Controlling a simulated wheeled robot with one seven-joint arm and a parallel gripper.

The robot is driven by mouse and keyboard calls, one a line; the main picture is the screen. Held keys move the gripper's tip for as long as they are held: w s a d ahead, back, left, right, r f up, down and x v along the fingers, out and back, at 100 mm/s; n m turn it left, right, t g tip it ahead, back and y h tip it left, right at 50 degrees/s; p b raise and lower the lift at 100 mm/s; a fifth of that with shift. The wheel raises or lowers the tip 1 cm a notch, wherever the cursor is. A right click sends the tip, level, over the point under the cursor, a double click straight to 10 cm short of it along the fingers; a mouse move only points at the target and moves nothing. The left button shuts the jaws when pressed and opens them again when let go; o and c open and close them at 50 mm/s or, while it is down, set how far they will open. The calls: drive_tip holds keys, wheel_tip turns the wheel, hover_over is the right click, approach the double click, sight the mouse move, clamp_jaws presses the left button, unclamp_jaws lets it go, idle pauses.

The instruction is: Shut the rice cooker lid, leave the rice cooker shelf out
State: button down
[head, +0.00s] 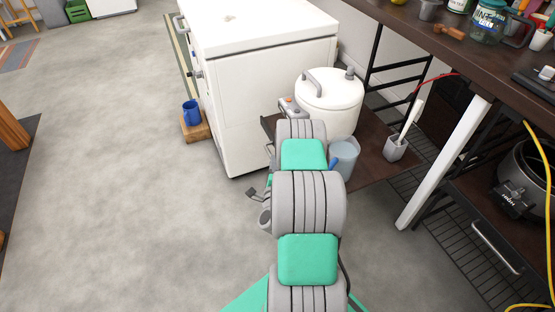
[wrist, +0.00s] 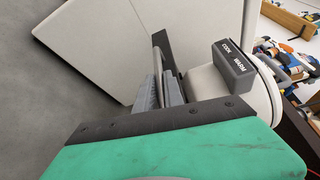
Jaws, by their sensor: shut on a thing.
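The white rice cooker (head: 338,118) stands on a dark pull-out shelf (head: 372,153) that sticks out beside the white cabinet. Its round lid (head: 333,90), with a grey handle, looks down flat on the body. The wrist view shows its COOK/WARM panel (wrist: 235,62) and white side (wrist: 262,95). My gripper (wrist: 167,90) is low beside the cooker on the panel side, its grey fingers at the dark shelf edge (wrist: 161,48). The fingers appear shut on that edge; the contact is partly hidden. In the head view my arm hides the gripper.
A white cabinet (head: 255,105) stands left of the cooker. A translucent cup (head: 343,158) and a grey holder with a white-handled utensil (head: 396,148) share the shelf. A white table leg (head: 440,165) and a black pot (head: 522,180) are right.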

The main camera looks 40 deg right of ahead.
drive_tip(key=shift+a+f, duration=0.1)
drive_tip(key=shift+a, duration=0.1)
drive_tip(key=c, duration=1.7)
unclamp_jaws()
drive_tip(key=shift+w+a, duration=0.1)
drive_tip(key=shift+a, duration=0.1)
drive_tip(key=shift+o, duration=1.2)
drive_tip(key=shift+d, duration=0.1)
drive_tip(key=v, duration=0.7)
drive_tip(key=shift+s, duration=0.45)
